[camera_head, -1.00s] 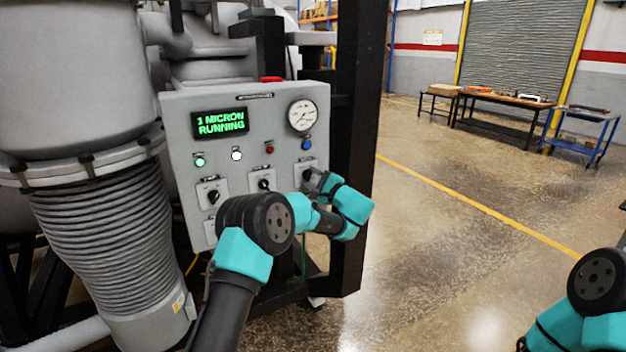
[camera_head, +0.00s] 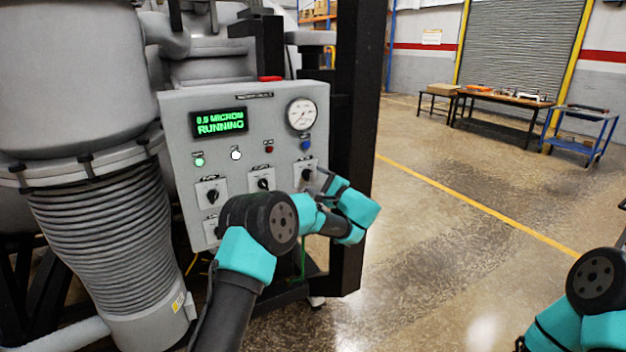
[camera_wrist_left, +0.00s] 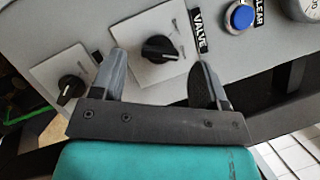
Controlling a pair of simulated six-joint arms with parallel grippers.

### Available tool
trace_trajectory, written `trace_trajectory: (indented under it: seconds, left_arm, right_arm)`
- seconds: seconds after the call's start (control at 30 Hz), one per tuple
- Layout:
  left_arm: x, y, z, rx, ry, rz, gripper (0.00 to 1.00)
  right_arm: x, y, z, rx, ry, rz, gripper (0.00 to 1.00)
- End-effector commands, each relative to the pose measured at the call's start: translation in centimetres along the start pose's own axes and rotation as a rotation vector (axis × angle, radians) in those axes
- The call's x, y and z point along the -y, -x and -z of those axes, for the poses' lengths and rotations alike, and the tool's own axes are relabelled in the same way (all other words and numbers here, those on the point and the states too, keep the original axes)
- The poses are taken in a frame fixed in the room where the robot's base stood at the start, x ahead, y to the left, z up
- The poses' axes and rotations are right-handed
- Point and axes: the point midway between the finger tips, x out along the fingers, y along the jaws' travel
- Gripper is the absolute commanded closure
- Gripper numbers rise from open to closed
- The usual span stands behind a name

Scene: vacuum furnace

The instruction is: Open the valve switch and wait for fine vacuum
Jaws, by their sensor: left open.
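The grey control panel (camera_head: 180,132) stands at the left centre in the head view. Its green display (camera_head: 219,122) reads about 0.9 micron, RUNNING; the first digits are small. The valve switch, a black knob on a white plate under the label VALVE, shows in the left wrist view (camera_wrist_left: 158,49). My left gripper (camera_wrist_left: 160,75) is open, with one finger on each side of the valve plate's lower part. The knob is between and beyond the fingertips; I see no grip on it. In the head view my left gripper (camera_head: 318,180) partly hides this switch. My right gripper is out of view.
Another switch (camera_wrist_left: 71,88) is left of the valve switch, and a blue button (camera_wrist_left: 240,17) is above right. The panel also has a round gauge (camera_head: 302,114). A black post (camera_head: 352,110) stands right of the panel. Open floor lies to the right.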

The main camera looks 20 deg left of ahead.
Motion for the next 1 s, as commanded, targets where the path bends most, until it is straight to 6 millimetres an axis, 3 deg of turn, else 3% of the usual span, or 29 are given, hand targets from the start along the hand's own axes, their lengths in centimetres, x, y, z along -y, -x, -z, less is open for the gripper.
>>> trace_trajectory:
  seconds: [0.7, 1.0]
  left_arm:
    - [0.0, 13.4, 0.1, -0.002, 0.0, 0.001, 0.32]
    - [0.0, 15.2, 0.0, 0.0, 0.0, 0.0, 0.32]
  right_arm:
    - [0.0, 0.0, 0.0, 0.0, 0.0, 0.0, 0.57]
    - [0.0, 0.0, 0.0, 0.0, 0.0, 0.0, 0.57]
